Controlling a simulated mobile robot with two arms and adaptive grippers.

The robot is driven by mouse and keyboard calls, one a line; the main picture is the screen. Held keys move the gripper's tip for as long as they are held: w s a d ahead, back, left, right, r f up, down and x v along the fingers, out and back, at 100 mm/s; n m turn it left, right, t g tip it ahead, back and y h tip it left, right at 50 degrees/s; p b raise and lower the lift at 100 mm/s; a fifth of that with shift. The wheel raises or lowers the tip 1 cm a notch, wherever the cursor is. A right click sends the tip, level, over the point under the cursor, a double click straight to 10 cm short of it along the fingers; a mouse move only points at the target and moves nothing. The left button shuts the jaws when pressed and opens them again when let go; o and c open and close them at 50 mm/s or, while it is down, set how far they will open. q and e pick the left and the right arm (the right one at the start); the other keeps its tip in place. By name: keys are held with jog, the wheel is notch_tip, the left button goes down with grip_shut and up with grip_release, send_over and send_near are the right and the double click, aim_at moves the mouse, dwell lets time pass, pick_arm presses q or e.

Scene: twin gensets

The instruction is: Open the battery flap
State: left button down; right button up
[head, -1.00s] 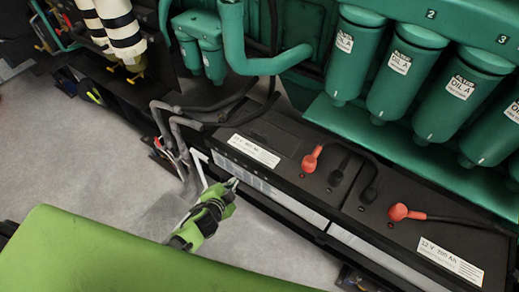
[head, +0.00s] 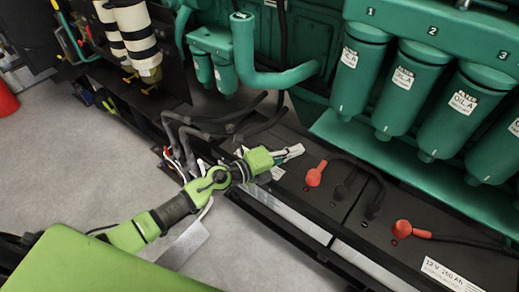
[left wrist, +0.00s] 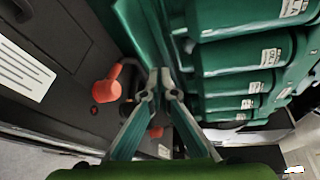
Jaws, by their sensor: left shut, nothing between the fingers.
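The black battery box (head: 345,200) lies along the front of the green genset, with orange-red terminal caps (head: 315,173) and dark cables on top. A pale strip (head: 300,218) runs along its front side. I cannot tell for sure which part is the battery flap. My left gripper (head: 291,152) is shut and empty, over the back left part of the box top, and partly hides a white label there. In the left wrist view its fingertips (left wrist: 160,82) meet near the caps and green cylinders; contact with the box cannot be judged. My right gripper is not in view.
Green oil filters (head: 408,88) hang over the box at the right. A thick green pipe (head: 262,78) and black hoses (head: 225,125) are close behind the gripper. A grey plate (head: 184,246) shows below my arm.

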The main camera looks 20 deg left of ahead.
pick_arm(q)
jog(key=m+g, duration=0.3)
jog(key=m, duration=0.2)
jog(key=m+g+y+b, duration=0.1)
jog(key=m+g+y, duration=0.1)
jog(key=m+y, duration=0.55)
send_near(272, 143)
jog(key=s+a+r, duration=0.3)
jog(key=s, duration=0.3)
jog(key=shift+n, duration=0.35)
jog(key=b+x, duration=0.3)
jog(key=x, duration=0.1)
jog(key=b+x, duration=0.4)
jog(key=shift+s+f, duration=0.2)
jog(key=shift+s, duration=0.1)
jog(key=shift+b+x, duration=0.7)
jog(key=shift+x, duration=0.1)
jog(key=shift+w+r, duration=0.1)
